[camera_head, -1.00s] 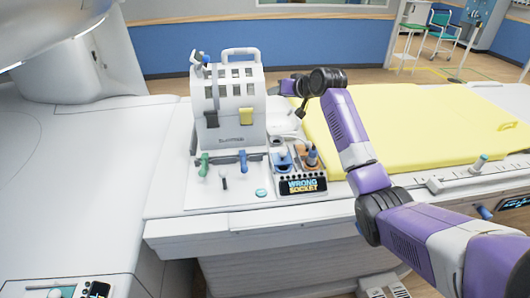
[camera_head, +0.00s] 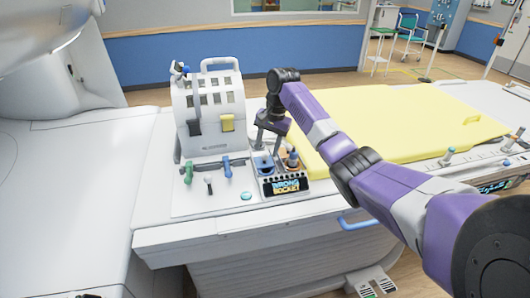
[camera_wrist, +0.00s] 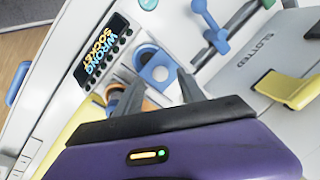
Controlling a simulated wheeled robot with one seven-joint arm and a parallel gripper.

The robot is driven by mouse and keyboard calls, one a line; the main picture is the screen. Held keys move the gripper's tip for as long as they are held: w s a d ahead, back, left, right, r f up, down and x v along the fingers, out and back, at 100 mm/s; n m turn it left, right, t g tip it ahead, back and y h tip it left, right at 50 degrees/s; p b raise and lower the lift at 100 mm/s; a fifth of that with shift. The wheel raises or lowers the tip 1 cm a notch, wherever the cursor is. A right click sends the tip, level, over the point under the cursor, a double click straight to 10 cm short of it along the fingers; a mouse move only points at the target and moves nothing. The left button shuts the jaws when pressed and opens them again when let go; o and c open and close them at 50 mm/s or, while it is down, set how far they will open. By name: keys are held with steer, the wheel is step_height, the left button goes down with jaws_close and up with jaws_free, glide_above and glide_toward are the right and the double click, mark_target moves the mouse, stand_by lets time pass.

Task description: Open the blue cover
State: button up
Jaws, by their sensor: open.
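The blue cover (camera_head: 263,166) is on the small socket panel beside the white box, left of an orange socket. In the wrist view it shows as a blue piece with a round opening (camera_wrist: 153,62), with a pale grey round part near it. My gripper (camera_head: 267,148) points down just above and behind the blue cover. In the wrist view its two dark fingers are apart and empty (camera_wrist: 160,90), with the blue cover just beyond and between their tips. I cannot tell whether they touch it. The display (camera_head: 286,185) reads "WRONG SOCKET".
The white box (camera_head: 210,110) with a yellow latch (camera_head: 227,122) stands to the left. Green (camera_head: 187,172) and blue (camera_head: 227,167) levers sit in front of it. The orange socket (camera_head: 292,161) holds a blue-topped plug. A yellow mattress (camera_head: 400,120) lies to the right.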

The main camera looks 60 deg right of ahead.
mark_target(265, 154)
steer(key=shift+w+f, duration=0.15)
steer(key=shift+f, duration=0.65)
steer(key=shift+w+f, duration=0.15)
steer(key=shift+f, duration=0.6)
steer(key=shift+c, duration=0.3)
jaws_close()
steer(key=shift+d+r, duration=0.1)
